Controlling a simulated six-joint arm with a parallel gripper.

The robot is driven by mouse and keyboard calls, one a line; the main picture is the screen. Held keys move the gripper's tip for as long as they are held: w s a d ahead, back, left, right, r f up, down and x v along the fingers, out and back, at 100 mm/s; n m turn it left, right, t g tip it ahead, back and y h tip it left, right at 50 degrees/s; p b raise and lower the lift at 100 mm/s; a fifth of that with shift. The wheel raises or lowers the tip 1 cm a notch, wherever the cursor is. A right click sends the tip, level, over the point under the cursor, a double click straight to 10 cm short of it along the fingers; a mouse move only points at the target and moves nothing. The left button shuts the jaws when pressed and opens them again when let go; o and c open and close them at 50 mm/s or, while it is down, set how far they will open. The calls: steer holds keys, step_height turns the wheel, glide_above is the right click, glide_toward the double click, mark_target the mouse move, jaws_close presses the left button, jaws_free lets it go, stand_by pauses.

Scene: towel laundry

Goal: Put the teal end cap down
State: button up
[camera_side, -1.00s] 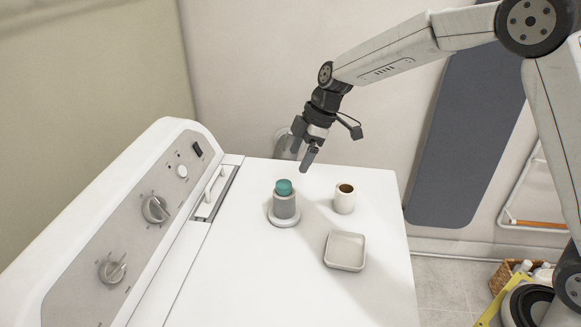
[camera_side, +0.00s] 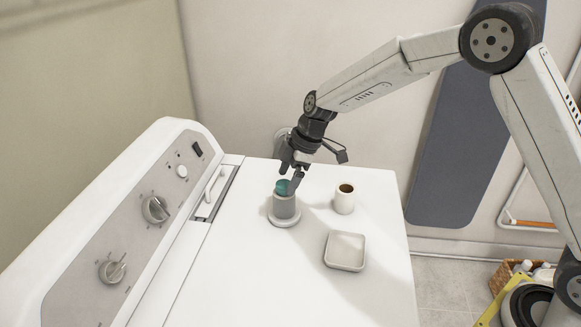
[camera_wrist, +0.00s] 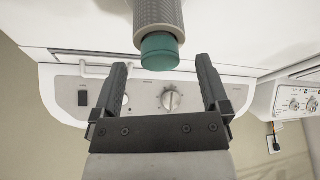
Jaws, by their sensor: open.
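The teal end cap (camera_side: 282,187) sits on top of a grey cylinder (camera_side: 284,206), which stands upright on a round base (camera_side: 284,220) on the white machine top. In the wrist view the teal end cap (camera_wrist: 159,52) shows at the end of the ribbed grey cylinder (camera_wrist: 158,14), near the fingertips and roughly between their lines. My gripper (camera_side: 290,180) is open, its fingers right at the cap in the side view. The wrist view shows my gripper (camera_wrist: 161,65) with its fingers apart and nothing held. I cannot tell whether a finger touches the cap.
A white cup-like roll with a brown inside (camera_side: 344,200) stands right of the cylinder. A shallow square tray (camera_side: 345,251) lies in front, empty. The control panel (camera_side: 135,235) with knobs rises at the left. The front of the white top (camera_side: 240,280) is clear.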

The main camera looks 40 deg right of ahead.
steer(key=shift+w+a+f, duration=0.1)
steer(key=shift+a+f, duration=0.2)
steer(key=shift+f, duration=0.35)
jaws_close()
